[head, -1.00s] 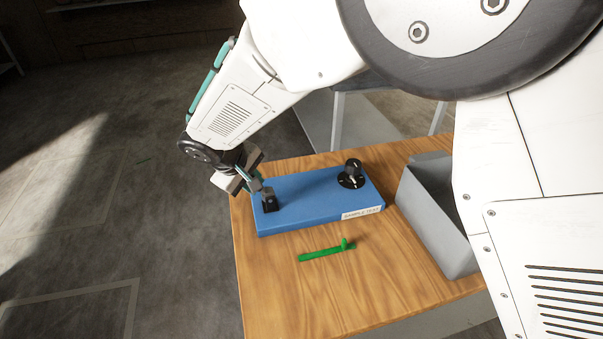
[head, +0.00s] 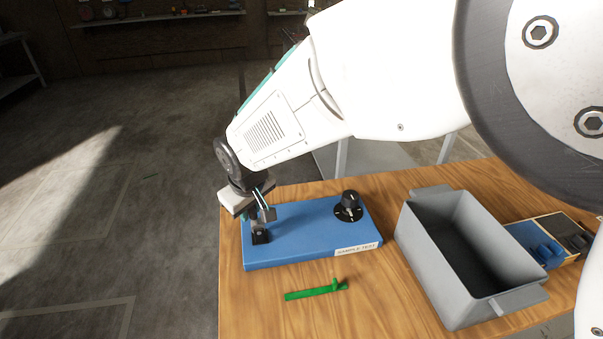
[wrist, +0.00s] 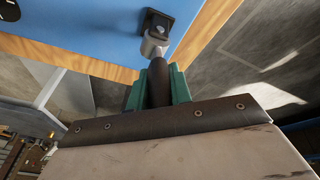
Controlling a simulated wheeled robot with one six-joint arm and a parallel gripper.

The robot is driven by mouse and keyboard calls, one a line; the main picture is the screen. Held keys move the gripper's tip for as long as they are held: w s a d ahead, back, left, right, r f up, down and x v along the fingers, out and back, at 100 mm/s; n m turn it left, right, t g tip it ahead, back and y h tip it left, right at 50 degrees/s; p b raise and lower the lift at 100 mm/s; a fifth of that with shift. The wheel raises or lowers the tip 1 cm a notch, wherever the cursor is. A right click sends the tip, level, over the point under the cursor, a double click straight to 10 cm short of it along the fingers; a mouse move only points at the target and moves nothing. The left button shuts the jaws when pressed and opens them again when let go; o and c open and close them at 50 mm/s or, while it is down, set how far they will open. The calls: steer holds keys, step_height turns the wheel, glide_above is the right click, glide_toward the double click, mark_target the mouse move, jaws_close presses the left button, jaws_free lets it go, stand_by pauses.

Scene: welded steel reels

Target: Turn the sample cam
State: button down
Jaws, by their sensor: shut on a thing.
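A blue panel box (head: 312,243) with a white "SAMPLE TEST" label (head: 358,249) lies on the wooden table. A black bracket (head: 260,237) at its left end carries a metal-ended lever, which I take for the sample cam. In the wrist view the bracket (wrist: 157,22), the metal joint (wrist: 153,46) and the dark handle (wrist: 159,76) show in line. My gripper (head: 257,201) is above the bracket at the panel's left edge. Its green pads are shut on the handle, hiding part of it. A black knob (head: 349,204) on a round dial sits at the panel's right.
A green stick-like piece (head: 316,291) lies on the wooden table (head: 255,310) in front of the panel. A grey open bin (head: 422,268) stands to the right. Beyond it is a shallow tray with blue and dark compartments (head: 533,243). Open floor lies left of the table.

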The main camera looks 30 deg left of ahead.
steer(key=shift+f, duration=0.1)
steer(key=c, duration=1.5)
jaws_free()
steer(key=shift+c, duration=0.2)
steer(key=v, duration=0.8)
steer(key=shift+f, duration=0.1)
